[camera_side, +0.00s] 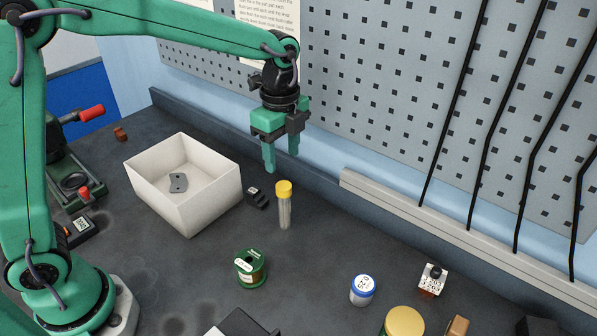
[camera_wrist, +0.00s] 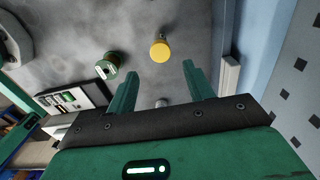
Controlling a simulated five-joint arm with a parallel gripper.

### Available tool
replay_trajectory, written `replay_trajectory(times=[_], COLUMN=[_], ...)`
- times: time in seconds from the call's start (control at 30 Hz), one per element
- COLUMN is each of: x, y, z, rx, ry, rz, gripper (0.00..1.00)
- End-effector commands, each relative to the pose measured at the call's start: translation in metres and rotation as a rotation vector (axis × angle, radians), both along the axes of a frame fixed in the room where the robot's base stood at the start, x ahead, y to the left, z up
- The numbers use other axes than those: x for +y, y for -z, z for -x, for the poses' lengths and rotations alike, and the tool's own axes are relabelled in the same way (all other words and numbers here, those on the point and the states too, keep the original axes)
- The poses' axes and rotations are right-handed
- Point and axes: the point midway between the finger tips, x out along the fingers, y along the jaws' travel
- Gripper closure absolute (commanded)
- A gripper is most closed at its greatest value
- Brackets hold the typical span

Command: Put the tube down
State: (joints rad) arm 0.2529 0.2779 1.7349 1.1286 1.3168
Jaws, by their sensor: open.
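The tube (camera_side: 284,207) is clear with a yellow cap and stands upright on the dark bench in the side view. In the wrist view its yellow cap (camera_wrist: 159,50) shows from above, ahead of the fingertips and between their lines. My gripper (camera_side: 281,165) is open and empty, with its green fingers pointing down above the bench, above and slightly behind the tube. The gripper also shows in the wrist view (camera_wrist: 160,75), with a clear gap between its fingers. It does not touch the tube.
A white bin (camera_side: 205,208) holding a grey plate stands left of the tube, with a small black block (camera_side: 257,197) between them. A green spool (camera_side: 250,268), a blue-lidded jar (camera_side: 363,289) and a switch box (camera_side: 432,279) stand nearer the front. A pale rail (camera_side: 400,203) runs along the wall.

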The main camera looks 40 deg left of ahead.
Motion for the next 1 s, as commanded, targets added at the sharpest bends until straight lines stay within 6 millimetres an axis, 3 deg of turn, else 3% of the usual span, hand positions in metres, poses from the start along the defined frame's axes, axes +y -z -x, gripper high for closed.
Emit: replay_trajectory(times=[0.37,0.7,1.0], x=[0.017,0.051,0.077], y=[-0.021,-0.056,-0.071], z=[0.019,0.067,0.115], rx=[-0.050,-0.159,-0.248], ry=[-0.158,-0.536,-0.881], rz=[0.016,0.073,0.153], gripper=[0.48,0.48,0.48])
